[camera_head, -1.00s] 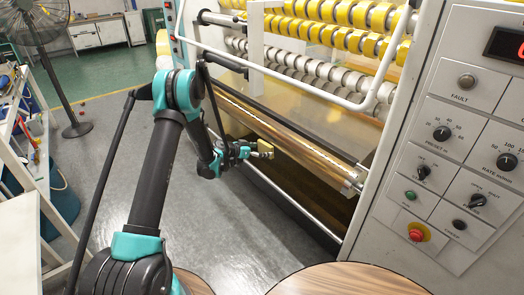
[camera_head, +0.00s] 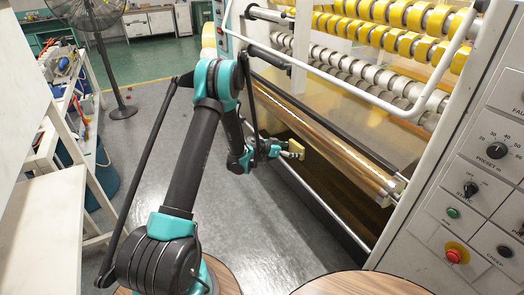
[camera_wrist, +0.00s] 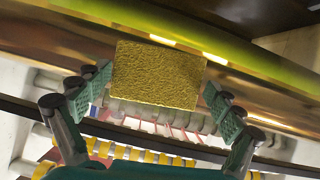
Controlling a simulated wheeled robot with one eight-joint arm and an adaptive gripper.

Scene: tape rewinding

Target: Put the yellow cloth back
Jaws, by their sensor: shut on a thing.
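The yellow cloth (camera_wrist: 157,75) is a textured, block-like yellow piece between the fingers of my gripper (camera_wrist: 155,100) in the wrist view. In the head view my gripper (camera_head: 281,149) is small and far off, with the yellow cloth (camera_head: 296,149) at its tip. The gripper is shut on the cloth and holds it in front of the machine's long metallic roller (camera_head: 325,140). The finger pads meet the two sides of the cloth.
The slitting machine with yellow tape rolls (camera_head: 400,40) fills the right side, with a white rail (camera_head: 345,88) across it. Its control panel (camera_head: 480,190) is at right. A cluttered shelf (camera_head: 75,110) and a fan (camera_head: 95,15) stand at left. Grey floor (camera_head: 145,140) lies open between.

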